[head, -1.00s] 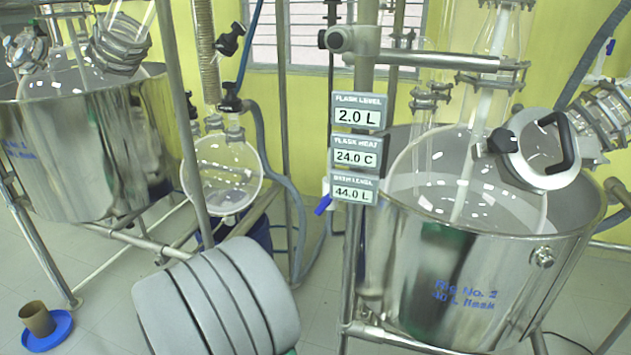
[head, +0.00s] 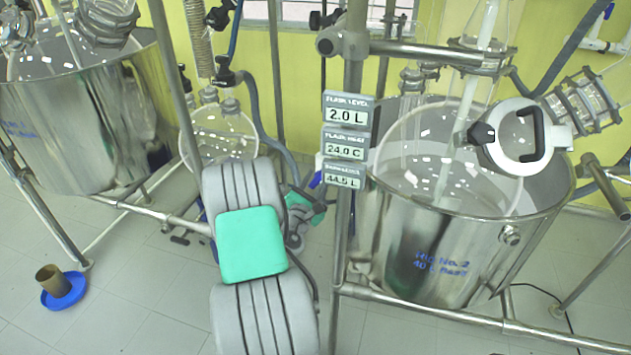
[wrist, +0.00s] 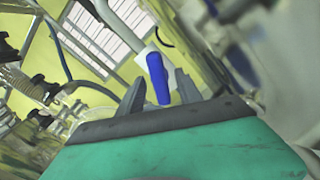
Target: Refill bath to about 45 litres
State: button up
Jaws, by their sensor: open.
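The bath is the steel pot of Rig No. 2 (head: 440,250), at the right in the head view, with a round glass flask (head: 445,160) inside. Its three-line readout (head: 345,142) shows flask level 2.0 L, flask heat 24.0 C and a bottom line of about 44.5 L. A blue valve handle (wrist: 158,78) on a pale fitting appears in the wrist view, between and beyond my fingertips. My gripper (wrist: 157,90) is open; contact with the handle cannot be told.
A second steel pot (head: 80,125) stands at the left, with a smaller glass flask (head: 215,135) between the rigs. Metal frame posts and a grey hose (head: 265,140) crowd the gap. A brown cup (head: 52,281) sits on a blue dish (head: 64,293) on the floor.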

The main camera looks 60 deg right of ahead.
jog(key=shift+c, duration=0.5)
grip_shut()
jog(key=shift+m, duration=0.3)
jog(key=m+b, duration=0.4)
jog(key=m, duration=0.1)
jog(key=shift+f, duration=0.2)
jog(key=m+b, duration=0.3)
jog(key=m, duration=0.1)
jog(key=shift+r+m+b, duration=0.15)
jog(key=shift+m+b, duration=0.75)
jog(key=shift+m, duration=0.2)
